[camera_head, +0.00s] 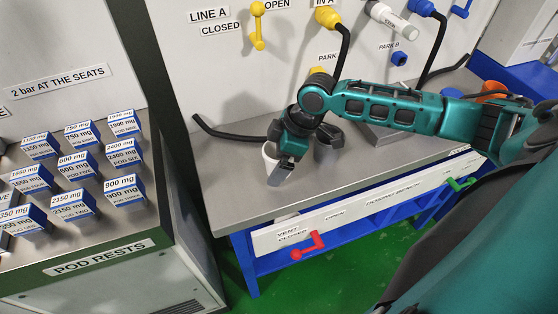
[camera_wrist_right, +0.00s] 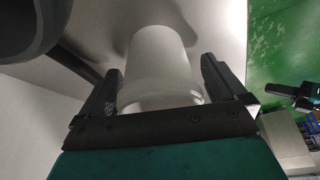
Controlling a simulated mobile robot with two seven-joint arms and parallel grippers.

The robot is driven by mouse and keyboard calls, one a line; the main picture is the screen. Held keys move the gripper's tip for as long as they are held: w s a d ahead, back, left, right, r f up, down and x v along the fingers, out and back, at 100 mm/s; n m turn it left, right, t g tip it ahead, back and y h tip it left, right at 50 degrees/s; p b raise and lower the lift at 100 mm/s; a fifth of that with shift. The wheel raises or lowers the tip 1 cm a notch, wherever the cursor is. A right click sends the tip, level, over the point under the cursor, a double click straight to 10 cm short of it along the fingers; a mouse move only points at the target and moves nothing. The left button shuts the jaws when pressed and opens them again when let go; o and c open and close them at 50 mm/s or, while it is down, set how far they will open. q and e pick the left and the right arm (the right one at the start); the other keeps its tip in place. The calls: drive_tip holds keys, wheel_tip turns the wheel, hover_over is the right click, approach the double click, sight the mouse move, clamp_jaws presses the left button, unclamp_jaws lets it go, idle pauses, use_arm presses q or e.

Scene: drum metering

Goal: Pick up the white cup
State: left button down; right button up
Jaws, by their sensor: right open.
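The white cup (camera_head: 271,158) stands on the grey bench top, partly hidden behind my right gripper in the head view. In the right wrist view the cup (camera_wrist_right: 158,68) sits between the two fingers. My right gripper (camera_head: 279,172) is at the cup, with its jaws open. In the wrist view one finger (camera_wrist_right: 103,92) is on the left of the cup and the other on the right, with gaps showing at both sides. My left gripper is not in the head view.
The bench top (camera_head: 235,185) is clear left of the cup. A dark round object (camera_head: 328,137) stands close on its right. Black hoses hang from the back panel. A red vent handle (camera_head: 308,247) sticks out below the front edge. Blue labelled pods (camera_head: 72,205) fill the left rack.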

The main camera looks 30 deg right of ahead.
drive_tip(key=shift+w+f, duration=0.1)
drive_tip(key=shift+f, duration=0.15)
drive_tip(key=shift+c, duration=0.5)
drive_tip(key=c, duration=1)
drive_tip(key=shift+o, duration=0.2)
drive_tip(key=shift+r, duration=0.15)
wheel_tip(320, 180, up, 20)
drive_tip(key=p, duration=0.2)
drive_tip(key=shift+p, duration=0.3)
